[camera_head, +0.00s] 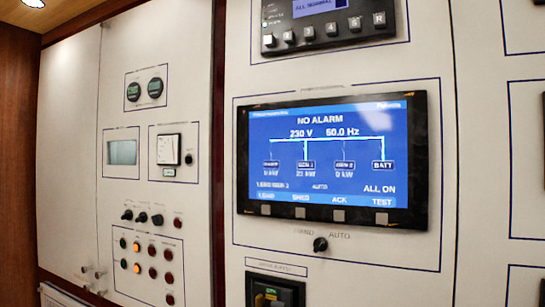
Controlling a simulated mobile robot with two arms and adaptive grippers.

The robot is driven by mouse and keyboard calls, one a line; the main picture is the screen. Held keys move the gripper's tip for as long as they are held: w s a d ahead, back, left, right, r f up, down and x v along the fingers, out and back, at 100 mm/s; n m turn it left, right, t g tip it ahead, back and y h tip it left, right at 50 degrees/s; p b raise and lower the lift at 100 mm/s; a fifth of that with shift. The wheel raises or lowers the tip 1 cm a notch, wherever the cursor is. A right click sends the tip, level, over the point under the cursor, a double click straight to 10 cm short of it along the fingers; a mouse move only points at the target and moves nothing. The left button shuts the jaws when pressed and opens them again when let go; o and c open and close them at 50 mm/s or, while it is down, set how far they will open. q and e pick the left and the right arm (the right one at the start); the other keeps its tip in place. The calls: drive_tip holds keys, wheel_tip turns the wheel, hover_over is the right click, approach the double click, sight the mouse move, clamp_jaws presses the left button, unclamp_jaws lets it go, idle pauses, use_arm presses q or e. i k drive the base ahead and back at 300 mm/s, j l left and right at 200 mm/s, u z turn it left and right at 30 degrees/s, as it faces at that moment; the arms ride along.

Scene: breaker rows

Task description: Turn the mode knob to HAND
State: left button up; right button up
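The mode knob (320,244) is a small black rotary knob on the white panel, below the blue display. The label HAND, only partly legible, is printed up and to its left, and AUTO is up and to its right. The knob is too small to tell for certain which label its pointer faces. The blue display (335,160) reads NO ALARM, 230 V, 50.0 Hz, with AUTO near its lower middle. Neither of my grippers is in view, and nothing touches or covers the knob.
A black module (275,291) sits below the knob at the bottom edge. The left panel has meters, three black knobs (142,217) and several indicator lamps (137,268), two lit orange. A dark upright post (218,150) separates the panels. The area around the mode knob is clear.

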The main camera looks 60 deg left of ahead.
sight(320, 244)
drive_tip(key=u, duration=1.45)
